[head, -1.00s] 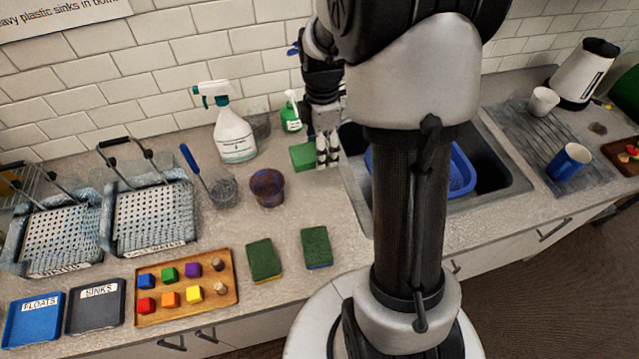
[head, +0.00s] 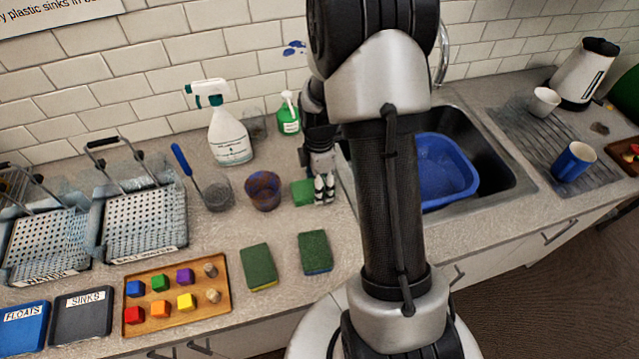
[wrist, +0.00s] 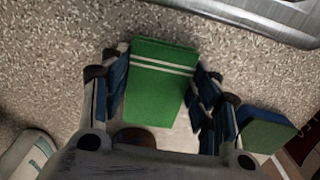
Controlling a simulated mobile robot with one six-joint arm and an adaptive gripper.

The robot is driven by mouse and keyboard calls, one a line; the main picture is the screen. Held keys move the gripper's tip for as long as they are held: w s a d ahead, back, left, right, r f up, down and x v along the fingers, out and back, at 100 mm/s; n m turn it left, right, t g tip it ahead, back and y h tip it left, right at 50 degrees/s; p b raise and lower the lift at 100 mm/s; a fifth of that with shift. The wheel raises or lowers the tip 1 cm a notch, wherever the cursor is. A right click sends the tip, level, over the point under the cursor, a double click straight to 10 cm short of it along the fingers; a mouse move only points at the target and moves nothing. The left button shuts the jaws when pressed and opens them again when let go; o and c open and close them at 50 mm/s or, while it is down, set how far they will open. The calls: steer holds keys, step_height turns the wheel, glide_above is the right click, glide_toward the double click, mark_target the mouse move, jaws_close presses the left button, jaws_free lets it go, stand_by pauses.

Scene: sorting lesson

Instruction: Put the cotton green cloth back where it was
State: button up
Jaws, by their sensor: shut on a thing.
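The green cloth (head: 303,192) is a folded green block over the counter, left of the sink. In the wrist view the cloth (wrist: 160,92) shows two white stripes across it and lies between my fingers. My gripper (head: 324,192) points down and is shut on the cloth; in the wrist view its fingers (wrist: 160,82) stand on both sides of it. My gripper hides part of the cloth's right side in the head view. I cannot tell whether the cloth touches the counter.
Two green sponges (head: 259,267) (head: 315,252) lie in front. A dark purple cup (head: 263,190) stands left of the cloth. A green bottle (head: 288,118) and a white spray bottle (head: 228,135) stand behind. The sink with a blue basin (head: 445,165) is to the right.

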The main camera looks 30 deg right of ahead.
steer(key=o, duration=1.1)
steer(key=shift+r, duration=0.15)
step_height(320, 180, up, 12)
steer(key=p, duration=0.3)
step_height(320, 180, up, 7)
steer(key=m+t, duration=0.1)
steer(key=m, duration=0.2)
glide_above(310, 199)
steer(key=s+a+r+m+t, duration=0.1)
steer(key=s+a+r+m, duration=0.4)
steer(key=s, duration=0.3)
steer(key=s+a+r+m+t, duration=0.2)
steer(key=s+a+r+m, duration=0.3)
steer(key=s, duration=0.4)
steer(key=shift+a+m+t, duration=0.15)
steer(key=shift+m+t, duration=0.15)
steer(key=shift+m, duration=0.6)
